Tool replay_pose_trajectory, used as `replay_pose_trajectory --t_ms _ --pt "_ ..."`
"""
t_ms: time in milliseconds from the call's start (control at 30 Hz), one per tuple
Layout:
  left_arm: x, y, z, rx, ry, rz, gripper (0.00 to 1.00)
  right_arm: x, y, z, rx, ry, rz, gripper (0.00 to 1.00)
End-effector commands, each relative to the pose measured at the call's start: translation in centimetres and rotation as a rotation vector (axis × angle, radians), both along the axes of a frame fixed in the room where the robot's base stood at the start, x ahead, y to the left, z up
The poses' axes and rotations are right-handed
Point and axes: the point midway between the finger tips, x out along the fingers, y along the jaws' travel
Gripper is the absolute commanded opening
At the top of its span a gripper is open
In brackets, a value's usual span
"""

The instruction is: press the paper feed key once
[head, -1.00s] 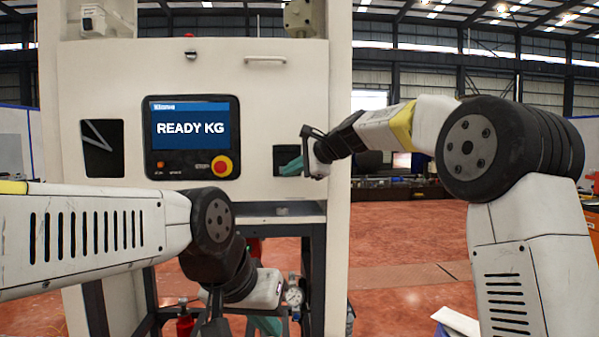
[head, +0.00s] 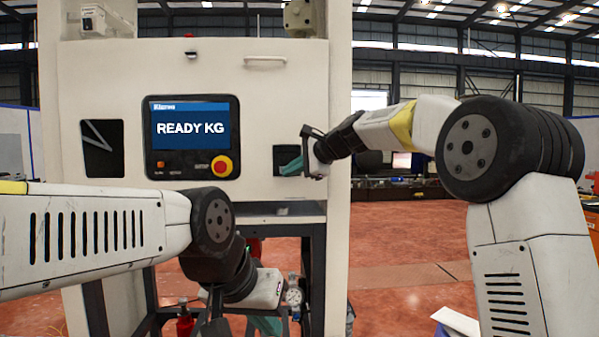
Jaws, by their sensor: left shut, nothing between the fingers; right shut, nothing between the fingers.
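The dispenser (head: 255,110) is a tall off-white cabinet facing me. Its black control panel (head: 152,130) has a blue screen (head: 190,115) reading "READY KG". Below the screen are small keys (head: 160,167) and a red stop knob on yellow (head: 222,166). I cannot tell which key is the paper feed key. My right gripper (head: 290,167), with teal fingers, is shut in front of a dark recess (head: 283,152) right of the panel. I cannot tell whether its fingertips touch anything. My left gripper (head: 264,325) is shut and hangs low below the shelf, partly hidden by its wrist.
A dark opening (head: 103,150) is left of the panel. A metal shelf (head: 290,217) juts out below the recess, on a dark frame with a pressure gauge (head: 294,296) near my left gripper. A handle (head: 265,59) sits above. Red floor is open to the right.

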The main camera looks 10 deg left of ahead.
Motion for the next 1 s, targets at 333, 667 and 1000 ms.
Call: replay_pose_trajectory --t_ms 333,667,1000 --pt "0.00 0.00 0.00 0.000 0.000 0.000 0.00 0.06 0.02 0.00 0.000 0.000 0.000 0.00" --pt "0.00 0.00 0.00 0.000 0.000 0.000 0.00 0.85 0.22 0.02 0.000 0.000 -0.001 0.00" --pt "0.00 0.00 0.00 0.000 0.000 0.000 0.00 0.86 0.24 0.02 0.000 0.000 0.000 0.00"
